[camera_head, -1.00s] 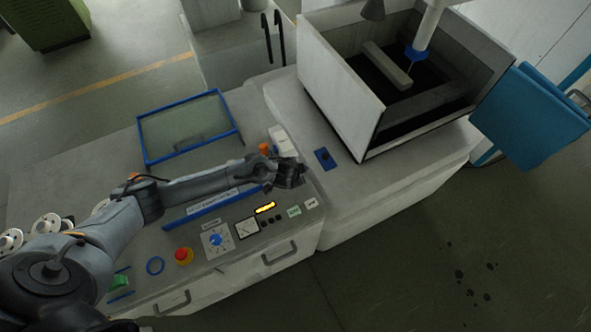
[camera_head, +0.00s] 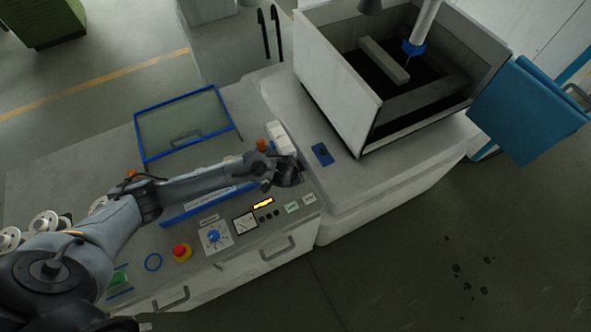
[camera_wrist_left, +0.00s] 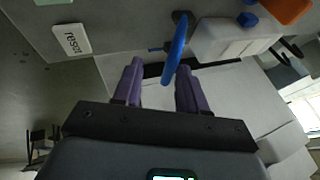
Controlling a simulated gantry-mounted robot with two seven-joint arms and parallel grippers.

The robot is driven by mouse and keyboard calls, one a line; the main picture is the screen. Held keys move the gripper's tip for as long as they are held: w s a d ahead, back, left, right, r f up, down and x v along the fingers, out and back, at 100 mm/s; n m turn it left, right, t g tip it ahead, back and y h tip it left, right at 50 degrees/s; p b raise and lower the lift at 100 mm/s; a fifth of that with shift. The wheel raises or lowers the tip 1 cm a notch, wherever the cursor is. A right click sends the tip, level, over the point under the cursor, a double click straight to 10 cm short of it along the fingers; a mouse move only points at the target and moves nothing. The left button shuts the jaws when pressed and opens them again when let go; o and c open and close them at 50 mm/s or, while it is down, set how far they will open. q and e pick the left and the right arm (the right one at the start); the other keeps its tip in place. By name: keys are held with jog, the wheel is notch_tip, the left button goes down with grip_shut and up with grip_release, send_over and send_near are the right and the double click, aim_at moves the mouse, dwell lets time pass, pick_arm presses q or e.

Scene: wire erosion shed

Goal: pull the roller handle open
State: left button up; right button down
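A slim blue handle (camera_wrist_left: 176,50), which looks like the roller handle, sticks out beside a white block (camera_wrist_left: 222,38) in the left wrist view. My left gripper (camera_wrist_left: 160,69) has two purple fingers spread apart, and the blue handle reaches into the space between them, nearer the right finger. I see no clear grip on it. In the head view my left gripper (camera_head: 290,174) is over the right end of the control console, just below the white block (camera_head: 281,138). There the gripper hides the handle. My right gripper is not in view.
A "reset" label (camera_wrist_left: 72,40) lies near the gripper. The console carries a red emergency button (camera_head: 181,252), a blue dial (camera_head: 213,236) and a blue-framed glass lid (camera_head: 186,124). A large open tank (camera_head: 340,85) stands to the right.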

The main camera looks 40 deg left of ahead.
pick_arm(q)
jog(key=p+v, duration=0.2)
jog(key=v, duration=0.8)
jog(key=shift+r, duration=0.15)
jog(key=shift+s, duration=0.15)
jog(key=s+d+f+n+g+h+p, duration=0.1)
jog(key=s+d+f+n, duration=0.1)
jog(key=s+d, duration=0.5)
jog(key=s+d+f+n+g+h+p, duration=0.15)
jog(key=s+d, duration=0.35)
jog(key=s, duration=0.5)
jog(key=s+a+r, duration=0.2)
jog(key=a+r, duration=0.1)
jog(key=r, duration=0.3)
jog(key=s+a+r+n+p, duration=0.1)
jog(key=s+a+r, duration=0.1)
jog(key=a+r, duration=0.2)
notch_tip(320, 180, up, 2)
jog(key=shift+s+r+y, duration=0.15)
jog(key=shift+y, duration=0.2)
